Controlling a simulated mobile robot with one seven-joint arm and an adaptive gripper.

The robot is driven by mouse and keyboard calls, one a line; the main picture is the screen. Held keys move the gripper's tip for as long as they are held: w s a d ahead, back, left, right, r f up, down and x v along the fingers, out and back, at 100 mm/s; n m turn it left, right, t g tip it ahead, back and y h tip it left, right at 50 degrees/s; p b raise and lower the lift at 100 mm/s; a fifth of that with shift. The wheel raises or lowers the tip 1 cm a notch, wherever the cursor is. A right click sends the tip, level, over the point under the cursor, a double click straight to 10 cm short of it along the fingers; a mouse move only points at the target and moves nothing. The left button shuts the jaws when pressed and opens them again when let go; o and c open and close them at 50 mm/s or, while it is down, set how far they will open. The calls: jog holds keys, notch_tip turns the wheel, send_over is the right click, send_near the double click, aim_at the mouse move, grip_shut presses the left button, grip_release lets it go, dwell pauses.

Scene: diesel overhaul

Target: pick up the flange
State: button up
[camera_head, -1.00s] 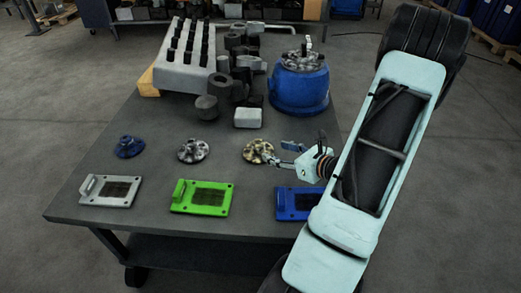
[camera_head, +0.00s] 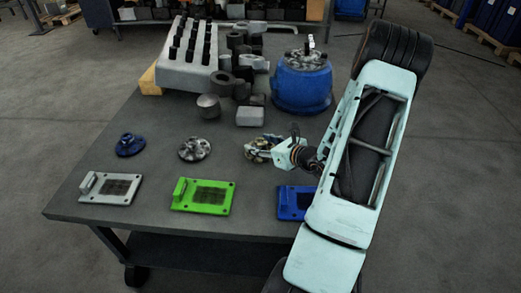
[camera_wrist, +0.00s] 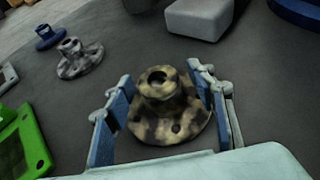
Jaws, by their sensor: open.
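Three flanges stand in a row on the dark table. The brass-and-black mottled flange (camera_wrist: 170,112) is between the open fingers of my gripper (camera_wrist: 162,108) in the wrist view, its raised hub pointing up. A finger stands on each side of it, with a gap showing near the hub. In the head view this flange (camera_head: 257,143) is partly covered by my gripper (camera_head: 268,150). The grey mottled flange (camera_head: 194,149) is to its left, and also in the wrist view (camera_wrist: 79,58). The blue flange (camera_head: 130,145) is farthest left, also at the wrist view's top left (camera_wrist: 49,37).
Grey (camera_head: 110,188), green (camera_head: 203,196) and blue (camera_head: 291,203) plates lie along the table's front. A blue round housing (camera_head: 301,86), a light grey block (camera_head: 250,116), dark cylindrical parts and a pegged grey block (camera_head: 186,72) stand behind.

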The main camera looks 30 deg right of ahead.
jog(key=shift+c, duration=0.4)
grip_shut()
jog(key=shift+r, duration=0.15)
jog(key=shift+r, duration=0.6)
jog(key=s+a+r+p, duration=0.7)
jog(key=s+r+p, duration=0.4)
jog(key=r+p, duration=0.1)
jog(key=shift+s+p, duration=0.3)
jog(key=shift+p, duration=0.55)
